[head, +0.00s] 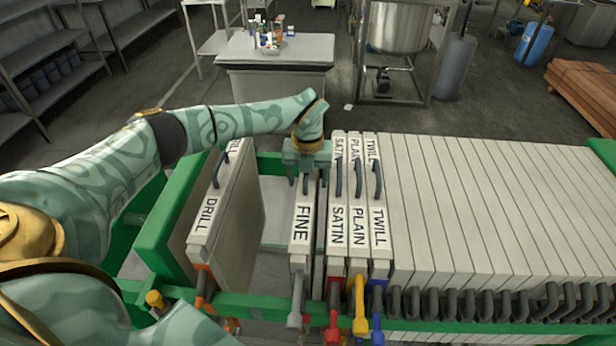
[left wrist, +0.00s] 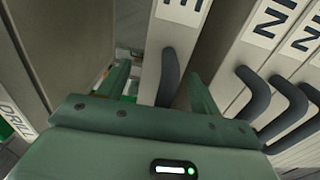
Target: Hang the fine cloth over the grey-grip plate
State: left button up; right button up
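The fine cloth (head: 302,225) is a pale slab lettered FINE, upright in the green frame, with a dark handle on top. Its near end lines up with the grey grip (head: 297,300) of a plate; the plate itself is largely hidden, so I cannot tell how fully the cloth sits over it. My left gripper (head: 306,178) is over the cloth's far end. In the left wrist view its fingers (left wrist: 158,75) are apart, one on each side of the handle (left wrist: 168,80), with gaps visible. My right gripper is not in view.
The DRILL slab (head: 210,205) with an orange grip stands left, across a gap. SATIN (head: 338,215), PLAIN (head: 359,215) and TWILL (head: 378,215) stand close on the right, with red, yellow and blue grips. Several blank plates (head: 490,200) fill the frame (head: 160,225) further right.

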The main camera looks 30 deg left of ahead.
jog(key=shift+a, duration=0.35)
pick_arm(q)
jog(key=shift+r, duration=0.45)
notch_tip(320, 180, up, 15)
jog(key=p, duration=0.1)
jog(key=shift+r, duration=0.2)
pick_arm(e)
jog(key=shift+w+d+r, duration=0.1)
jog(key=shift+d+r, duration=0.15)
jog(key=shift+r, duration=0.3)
